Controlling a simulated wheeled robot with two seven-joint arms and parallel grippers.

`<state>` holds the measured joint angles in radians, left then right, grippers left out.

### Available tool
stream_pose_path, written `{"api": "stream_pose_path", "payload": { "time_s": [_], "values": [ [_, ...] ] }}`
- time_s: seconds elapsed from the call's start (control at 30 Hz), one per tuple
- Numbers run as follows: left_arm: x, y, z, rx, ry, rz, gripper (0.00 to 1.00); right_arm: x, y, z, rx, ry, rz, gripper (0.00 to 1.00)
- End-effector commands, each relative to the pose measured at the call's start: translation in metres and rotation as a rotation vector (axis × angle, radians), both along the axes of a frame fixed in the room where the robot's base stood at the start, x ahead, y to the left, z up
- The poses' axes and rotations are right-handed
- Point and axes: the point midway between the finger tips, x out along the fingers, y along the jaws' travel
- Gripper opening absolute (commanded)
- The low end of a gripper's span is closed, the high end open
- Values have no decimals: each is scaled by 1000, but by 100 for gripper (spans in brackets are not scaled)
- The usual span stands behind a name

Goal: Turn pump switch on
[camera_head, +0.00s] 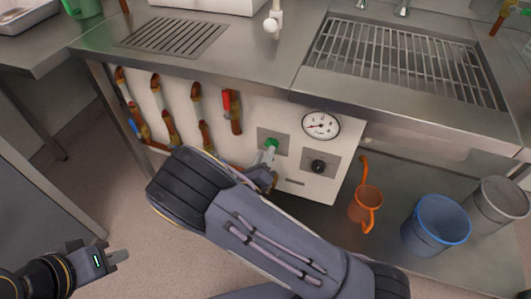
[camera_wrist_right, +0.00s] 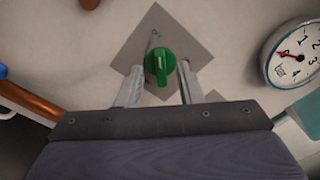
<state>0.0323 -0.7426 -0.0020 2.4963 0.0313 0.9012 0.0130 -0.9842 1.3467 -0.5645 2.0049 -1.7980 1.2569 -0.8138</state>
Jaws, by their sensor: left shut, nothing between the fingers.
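A green rotary switch (camera_head: 271,143) sits on a grey square plate on the white front panel under the counter. In the right wrist view the green switch (camera_wrist_right: 161,66) has its raised grip pointing roughly up and down, with small lettering on the plate above it. My right gripper (camera_wrist_right: 160,84) is open, with one finger on each side of the switch and small gaps visible. In the head view my right gripper (camera_head: 268,164) is at the panel, partly hidden by my arm. My left gripper (camera_head: 122,255) is shut and empty, low at the left, away from the panel.
A round gauge (camera_head: 321,125) and a black knob (camera_head: 318,166) are right of the switch. Pipes with a red-handled valve (camera_head: 227,102) are to its left. The counter edge overhangs above. An orange watering can (camera_head: 366,204) and a blue bucket (camera_head: 436,225) stand at lower right.

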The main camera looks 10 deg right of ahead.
Motion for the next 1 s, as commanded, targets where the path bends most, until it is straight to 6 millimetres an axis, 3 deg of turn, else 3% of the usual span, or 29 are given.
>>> {"api": "stream_pose_path", "payload": {
  "time_s": [0.17,0.43,0.7,1.0],
  "values": [
    [0,0,-3,0,0,0,0,13,-9,0,2,-1,-1,33],
    [0,0,-3,0,0,0,0,14,-10,0,1,0,-1,33],
    [0,0,-3,0,0,0,0,14,-10,0,2,1,-1,0],
    [0,0,-3,0,0,0,0,14,-10,0,12,-7,-1,0]
  ]
}}
